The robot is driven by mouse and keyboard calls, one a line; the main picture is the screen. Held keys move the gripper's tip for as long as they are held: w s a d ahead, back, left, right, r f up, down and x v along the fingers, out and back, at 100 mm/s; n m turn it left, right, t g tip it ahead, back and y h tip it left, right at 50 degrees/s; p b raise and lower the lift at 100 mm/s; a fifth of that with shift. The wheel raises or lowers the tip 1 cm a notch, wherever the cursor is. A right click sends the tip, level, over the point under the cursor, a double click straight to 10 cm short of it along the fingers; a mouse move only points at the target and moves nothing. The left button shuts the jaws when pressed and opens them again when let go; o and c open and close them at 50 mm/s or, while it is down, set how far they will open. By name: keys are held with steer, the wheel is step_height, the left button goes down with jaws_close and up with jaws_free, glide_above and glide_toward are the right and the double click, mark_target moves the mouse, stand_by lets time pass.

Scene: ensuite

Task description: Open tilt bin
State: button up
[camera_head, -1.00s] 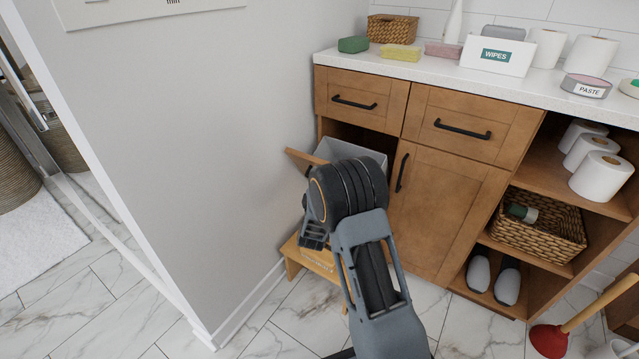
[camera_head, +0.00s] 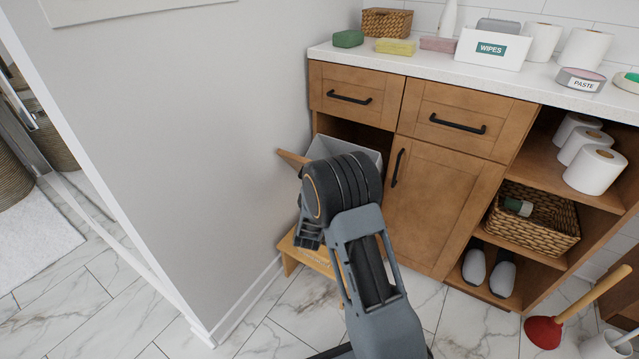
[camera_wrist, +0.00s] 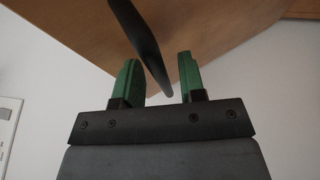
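The tilt bin stands tilted out of the cabinet's left bay in the head view. The edge of its wooden front (camera_head: 292,158) sticks out to the left, and its grey liner (camera_head: 349,152) shows behind my arm. In the wrist view the wooden front (camera_wrist: 215,40) fills the top, with its black handle (camera_wrist: 140,38) running down between my fingers. My gripper (camera_wrist: 160,72) has its two green fingers apart. The handle's lower end lies between them, with a clear gap to the left finger. In the head view my arm hides most of the bin front.
A wooden step stool (camera_head: 312,257) stands on the floor below the bin. The grey wall (camera_head: 180,150) is close on the left. A cabinet door (camera_head: 440,200) and drawers adjoin the bin bay. A plunger (camera_head: 545,331) stands at the right.

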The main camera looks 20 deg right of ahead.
steer(key=p+v, duration=0.2)
steer(key=v, duration=1.1)
steer(key=shift+p, duration=0.4)
steer(key=shift+d+f, duration=0.1)
